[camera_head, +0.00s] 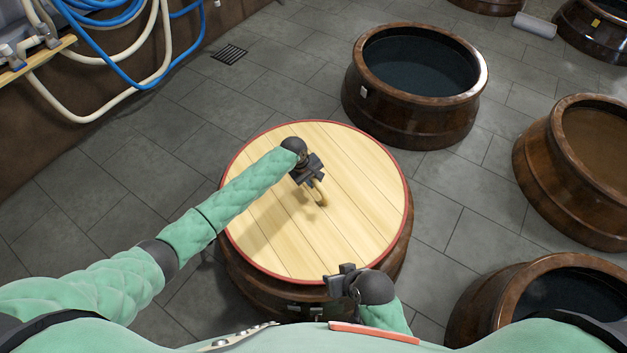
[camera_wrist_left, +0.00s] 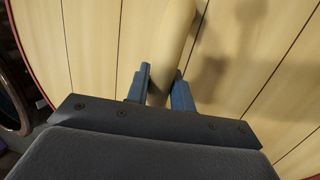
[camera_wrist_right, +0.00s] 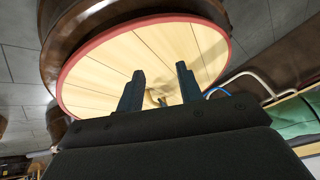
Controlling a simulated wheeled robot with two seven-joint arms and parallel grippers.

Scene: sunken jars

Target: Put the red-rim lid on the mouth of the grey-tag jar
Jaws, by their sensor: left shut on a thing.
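The red-rim lid (camera_head: 370,200), round pale planks with a red edge, lies over the mouth of a brown jar (camera_head: 236,285) just in front of me. I cannot tell whether it rests there or is slightly raised. My left gripper (camera_head: 316,185) is shut on the lid's pale handle (camera_head: 321,195); the handle stands between its fingers in the left wrist view (camera_wrist_left: 172,45). My right gripper (camera_head: 340,282) is open and empty by the lid's near edge; its fingers are apart in the right wrist view (camera_wrist_right: 160,88). A jar (camera_head: 410,121) behind the lid, open with dark liquid, bears a small greyish tag (camera_head: 362,91).
Open brown jars stand at the right (camera_head: 535,165) and near right (camera_head: 480,315); another at the far right has a yellow tag (camera_head: 595,22). Hoses (camera_head: 160,50) hang at the upper left. The tiled floor (camera_head: 110,180) at the left is clear, with a drain grate (camera_head: 229,54).

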